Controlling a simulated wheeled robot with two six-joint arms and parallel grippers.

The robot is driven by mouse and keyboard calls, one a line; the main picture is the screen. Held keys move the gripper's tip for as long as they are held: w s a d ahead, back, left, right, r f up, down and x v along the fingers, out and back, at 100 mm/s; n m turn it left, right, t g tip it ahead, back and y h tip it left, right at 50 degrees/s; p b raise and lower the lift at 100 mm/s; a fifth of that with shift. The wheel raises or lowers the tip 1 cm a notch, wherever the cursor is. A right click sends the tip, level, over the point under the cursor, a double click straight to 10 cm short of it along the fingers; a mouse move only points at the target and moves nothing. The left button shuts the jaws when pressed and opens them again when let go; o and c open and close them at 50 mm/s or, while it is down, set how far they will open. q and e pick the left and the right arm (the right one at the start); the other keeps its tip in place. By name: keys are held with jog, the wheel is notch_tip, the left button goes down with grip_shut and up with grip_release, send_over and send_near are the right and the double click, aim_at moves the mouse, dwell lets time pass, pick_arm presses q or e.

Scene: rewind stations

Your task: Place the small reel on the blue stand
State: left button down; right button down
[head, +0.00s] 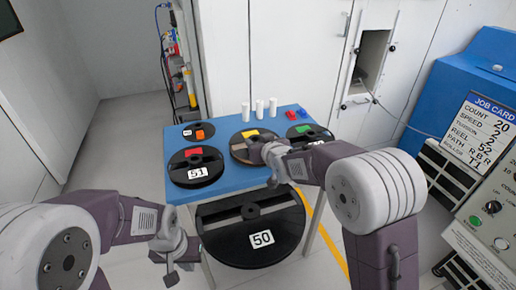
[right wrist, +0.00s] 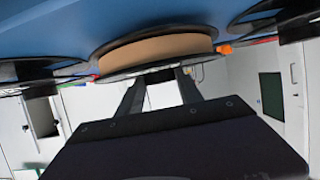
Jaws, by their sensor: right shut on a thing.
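Several black reels lie on a blue-topped table (head: 228,190). The smallest-looking reel (head: 190,137), with an orange block, is at the back left. A reel with brown winding and a yellow block (head: 240,150) lies at the middle; the right wrist view shows its brown winding (right wrist: 155,50). My right gripper (head: 270,150) is at its near right edge, shut on its rim; the fingers reach it in the right wrist view (right wrist: 160,85). My left gripper (head: 174,262) hangs low in front of the table, apparently empty; its jaw opening is unclear. I cannot pick out a blue stand apart from the table.
Reel 51 (head: 196,172) with a red block is at the left, and a reel with a green block (head: 312,134) at the right. Large reel 50 (head: 225,235) is at the table's front. White cylinders (head: 259,108) stand at the back. A blue machine (head: 470,90) is right.

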jog(key=shift+f, duration=0.8)
jog(key=shift+w, duration=0.1)
pick_arm(q)
jog(key=shift+f, duration=0.3)
pick_arm(e)
jog(key=shift+r, duration=0.1)
jog(key=shift+f, duration=0.2)
jog(key=c, duration=0.8)
grip_release()
pick_arm(q)
jog(key=shift+f, duration=0.1)
pick_arm(e)
jog(key=shift+r, duration=0.15)
